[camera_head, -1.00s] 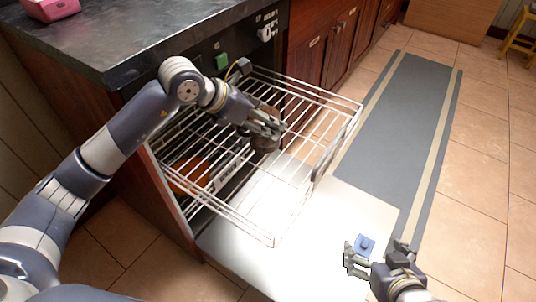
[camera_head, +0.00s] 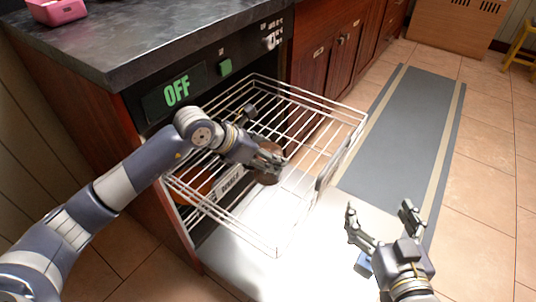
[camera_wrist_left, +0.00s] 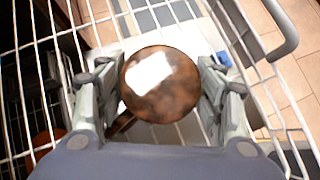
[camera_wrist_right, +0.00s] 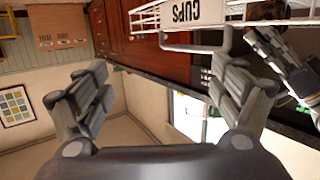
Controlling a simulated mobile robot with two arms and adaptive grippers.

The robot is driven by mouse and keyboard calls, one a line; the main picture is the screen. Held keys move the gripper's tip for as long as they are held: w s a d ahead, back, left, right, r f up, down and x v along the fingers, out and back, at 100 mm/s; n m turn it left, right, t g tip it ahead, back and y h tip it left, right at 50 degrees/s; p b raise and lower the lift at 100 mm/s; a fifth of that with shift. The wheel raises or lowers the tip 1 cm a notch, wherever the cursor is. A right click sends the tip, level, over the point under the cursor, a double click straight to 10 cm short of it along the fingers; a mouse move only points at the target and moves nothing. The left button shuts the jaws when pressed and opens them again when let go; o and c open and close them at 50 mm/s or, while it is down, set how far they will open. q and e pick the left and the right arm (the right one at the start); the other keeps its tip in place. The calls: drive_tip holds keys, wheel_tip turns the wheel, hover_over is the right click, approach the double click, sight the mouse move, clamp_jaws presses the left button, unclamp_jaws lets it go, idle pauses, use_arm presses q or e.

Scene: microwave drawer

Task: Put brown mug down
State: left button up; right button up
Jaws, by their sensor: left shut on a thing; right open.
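The brown mug (camera_wrist_left: 160,84) is between the fingers of my left gripper (camera_head: 268,160), which is shut on it. In the left wrist view its round brown face shows a bright reflection. In the head view the mug (camera_head: 268,176) is partly hidden by the fingers, over the wire rack (camera_head: 277,248). I cannot tell whether it touches the wires. My right gripper (camera_head: 380,213) is open and empty, in front of the rack at the lower right. It also shows open in the right wrist view (camera_wrist_right: 160,100).
An orange-brown dish (camera_head: 198,185) lies on the lower rack level. A blue object (camera_head: 363,264) is near my right gripper, above the open white door (camera_head: 310,265). The dark counter (camera_head: 130,45) and a panel reading OFF (camera_head: 176,92) are behind the rack.

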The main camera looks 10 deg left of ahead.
drive_tip(key=shift+r, duration=0.1)
use_arm(q)
drive_tip(key=o, duration=1.3)
drive_tip(key=shift+f, duration=0.1)
drive_tip(key=shift+c, duration=0.2)
use_arm(e)
drive_tip(key=shift+w+r, duration=0.1)
drive_tip(key=shift+r, duration=0.2)
